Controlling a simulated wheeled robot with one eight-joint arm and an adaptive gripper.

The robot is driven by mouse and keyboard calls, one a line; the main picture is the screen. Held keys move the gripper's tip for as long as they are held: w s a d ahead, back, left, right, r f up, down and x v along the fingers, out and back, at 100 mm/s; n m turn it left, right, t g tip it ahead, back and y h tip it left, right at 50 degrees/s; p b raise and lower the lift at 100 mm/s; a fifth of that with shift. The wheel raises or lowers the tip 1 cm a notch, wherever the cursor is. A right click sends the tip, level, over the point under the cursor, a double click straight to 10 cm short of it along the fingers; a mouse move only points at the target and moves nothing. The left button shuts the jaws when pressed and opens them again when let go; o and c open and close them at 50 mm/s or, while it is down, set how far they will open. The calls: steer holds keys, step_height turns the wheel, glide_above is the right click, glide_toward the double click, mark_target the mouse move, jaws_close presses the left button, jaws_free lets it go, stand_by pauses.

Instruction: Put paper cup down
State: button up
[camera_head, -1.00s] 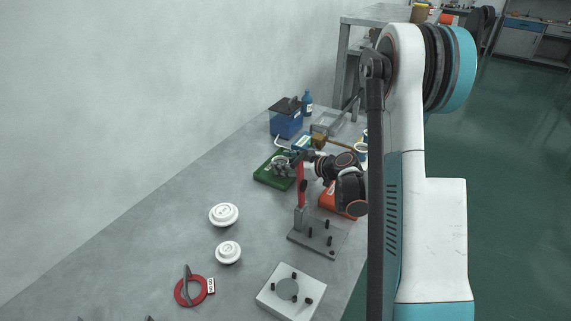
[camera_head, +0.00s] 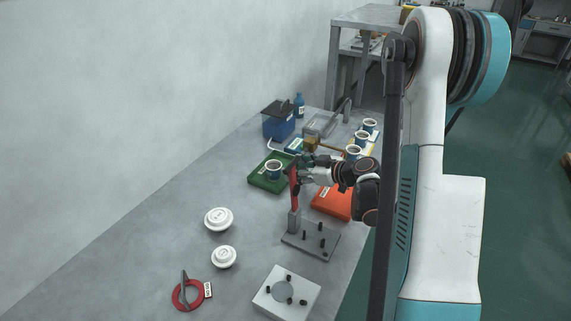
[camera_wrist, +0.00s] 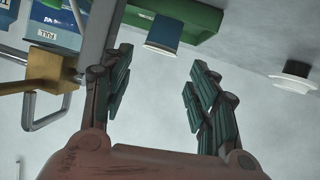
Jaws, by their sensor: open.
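A paper cup (camera_head: 273,169), blue with a white rim, stands on the green tray (camera_head: 257,181) on the grey table. It also shows in the wrist view (camera_wrist: 163,35), against the green tray (camera_wrist: 205,20). My gripper (camera_head: 304,166) is to the right of that cup, apart from it. In the wrist view my gripper (camera_wrist: 160,95) has its two fingers spread wide with nothing between them, and the cup lies beyond the fingertips. Several more paper cups (camera_head: 353,152) stand at the back right, partly behind my arm.
A red post on a grey base plate (camera_head: 311,240) stands close to my gripper. An orange tray (camera_head: 331,203) is under my arm. A blue box (camera_head: 278,122) and blue bottle (camera_head: 299,105) stand behind.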

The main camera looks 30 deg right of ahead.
steer(key=v, duration=0.3)
steer(key=shift+s+d+r+p, duration=0.1)
steer(key=shift+s+p, duration=0.15)
steer(key=shift+p, duration=0.05)
steer(key=shift+r, duration=0.1)
